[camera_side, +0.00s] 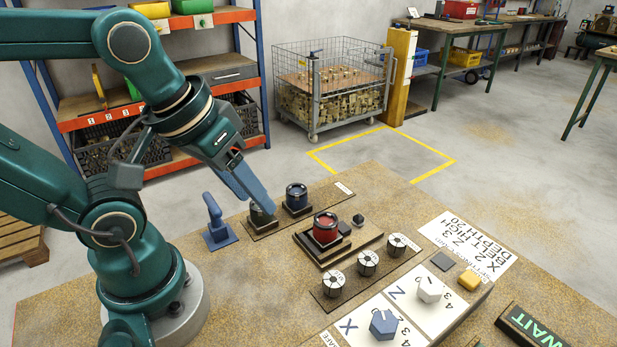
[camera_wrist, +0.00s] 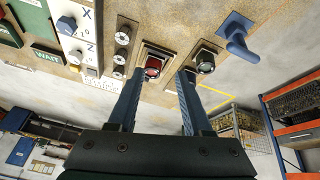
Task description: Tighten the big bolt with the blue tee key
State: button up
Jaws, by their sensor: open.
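The blue tee key (camera_side: 214,216) seems to be the blue upright piece with a bent top on a blue square base, at the table's left; it also shows at the top right of the wrist view (camera_wrist: 238,36). My gripper (camera_side: 262,203) is open and empty. Its fingers point down and slant over the table, right of the blue piece and apart from it. In the side view a finger overlaps a dark round holder (camera_side: 262,217). In the wrist view the red round piece (camera_wrist: 153,67) shows between the open fingers (camera_wrist: 160,73). I cannot tell which thing is the big bolt.
Several dials (camera_side: 367,262), X and Z knobs (camera_side: 429,289), a yellow button (camera_side: 469,280) and a WAIT display (camera_side: 534,330) lie to the right. A wire crate (camera_side: 330,85) stands behind.

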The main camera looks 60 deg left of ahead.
jog(key=a+f+n+g, duration=0.1)
jog(key=a+n+g, duration=0.2)
jog(key=a+n, duration=0.5)
jog(key=n+g, duration=0.2)
jog(key=n, duration=0.4)
send_over(211, 200)
jog(key=shift+w+d+f, duration=0.1)
jog(key=shift+d+f, duration=0.05)
jog(key=shift+f, duration=0.25)
jog(key=shift+w+d+f, duration=0.1)
jog(key=shift+d+f, duration=0.05)
jog(key=shift+f, duration=0.25)
jog(key=shift+s+a+f+n, duration=0.1)
jog(key=shift+s+a+n, duration=0.1)
jog(key=shift+n, duration=0.2)
jog(key=shift+f, duration=4)
grip_shut()
jog(key=shift+a+r, duration=0.1)
